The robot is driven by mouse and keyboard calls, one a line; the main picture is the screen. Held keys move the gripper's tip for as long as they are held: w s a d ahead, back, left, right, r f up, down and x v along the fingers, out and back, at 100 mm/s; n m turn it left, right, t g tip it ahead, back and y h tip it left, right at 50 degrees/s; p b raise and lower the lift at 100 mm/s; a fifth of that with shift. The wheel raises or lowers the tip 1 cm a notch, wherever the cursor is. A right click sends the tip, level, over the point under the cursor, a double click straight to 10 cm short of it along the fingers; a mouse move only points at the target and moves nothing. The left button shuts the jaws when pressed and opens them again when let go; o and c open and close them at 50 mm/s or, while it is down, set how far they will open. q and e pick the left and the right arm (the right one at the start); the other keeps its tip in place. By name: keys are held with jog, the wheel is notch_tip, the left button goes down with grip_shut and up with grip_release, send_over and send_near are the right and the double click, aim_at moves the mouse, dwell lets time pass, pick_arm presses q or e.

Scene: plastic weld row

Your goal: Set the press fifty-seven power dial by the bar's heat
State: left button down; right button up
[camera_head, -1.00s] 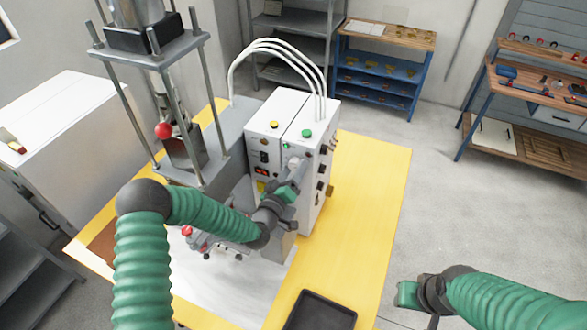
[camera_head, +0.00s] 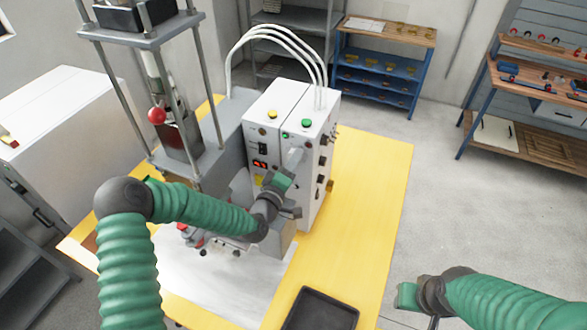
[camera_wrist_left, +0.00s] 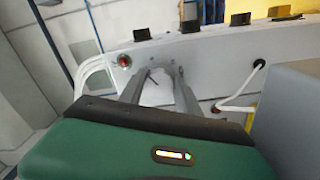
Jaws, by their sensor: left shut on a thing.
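The white control box (camera_head: 264,128) stands on the yellow table beside the press (camera_head: 180,140). My left gripper (camera_head: 293,160) is at the front of the box's right-hand unit. In the left wrist view its two fingers (camera_wrist_left: 160,88) reach to the pale panel (camera_wrist_left: 222,62), shut on what seems to be the power dial. A small dark mark (camera_wrist_left: 152,78) shows between the fingers. The dial is hidden in the head view and its setting cannot be read. The bar cannot be made out. My right gripper (camera_head: 424,296) is away to the right of the table, its jaws unclear.
Black side knobs (camera_wrist_left: 190,27) line the box's edge. A lit red button (camera_wrist_left: 124,60) and a white cable (camera_wrist_left: 238,101) are near the fingers. A black tray (camera_head: 320,312) lies at the table's front. The yellow table's right side (camera_head: 370,200) is clear.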

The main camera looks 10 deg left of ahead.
pick_arm(q)
jog(key=shift+f, duration=0.1)
jog(key=c, duration=1.1)
grip_release()
jog(key=shift+o, duration=1.1)
jog(key=shift+a, duration=0.15)
jog(key=s+a+b, duration=0.1)
jog(key=s, duration=0.3)
jog(key=s+b, duration=0.1)
jog(key=s, duration=0.3)
jog(key=s+a+b, duration=0.1)
jog(key=s+b, duration=0.1)
jog(key=s, duration=0.3)
jog(key=shift+a+f, duration=0.2)
jog(key=shift+a, duration=0.1)
jog(key=s+p, duration=0.1)
jog(key=s, duration=0.1)
jog(key=r+p, duration=0.1)
jog(key=shift+s+a+p, duration=0.3)
jog(key=shift+s+p, duration=0.05)
jog(key=shift+s, duration=0.05)
jog(key=shift+s+f, duration=0.15)
jog(key=shift+s, duration=0.1)
jog(key=shift+a+f, duration=0.1)
jog(key=shift+f, duration=0.1)
